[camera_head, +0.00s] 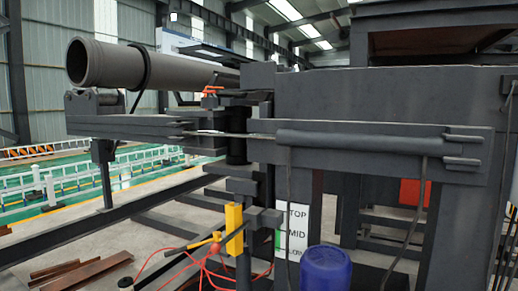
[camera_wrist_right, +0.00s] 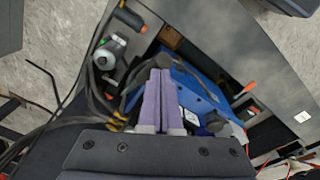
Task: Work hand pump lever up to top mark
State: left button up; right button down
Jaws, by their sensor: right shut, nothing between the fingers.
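A white sign (camera_head: 297,232) with the words TOP and MID stands low at centre in the head view; its lowest word is partly cut off by the blue drum. Beside it is a yellow upright block (camera_head: 234,230). A slanted yellow-and-black bar (camera_head: 200,244) reaches left from near this block; it may be the pump lever, but I cannot tell for sure. My right gripper (camera_wrist_right: 160,75) shows in the right wrist view with its purple fingers shut and empty, above or in front of a blue object (camera_wrist_right: 190,80). My left gripper is not in view.
A blue drum (camera_head: 325,270) stands at the bottom centre. Red cables (camera_head: 205,268) hang near the yellow block. A large dark beam frame (camera_head: 390,105) fills the right, with a grey pipe (camera_head: 150,68) at upper left. Orange-tipped tools (camera_wrist_right: 246,89) lie by the blue object.

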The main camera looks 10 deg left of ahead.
jog(key=shift+f, duration=0.1)
jog(key=shift+s+f+b, duration=0.4)
jog(key=shift+f+b, duration=0.1)
jog(key=shift+b, duration=0.05)
jog(key=shift+a, duration=0.1)
jog(key=shift+s+f+b, duration=0.4)
jog(key=shift+f+b, duration=0.15)
jog(key=shift+a+f, duration=0.1)
jog(key=shift+s+f+b, duration=0.35)
jog(key=shift+f+b, duration=0.1)
jog(key=shift+b, duration=0.15)
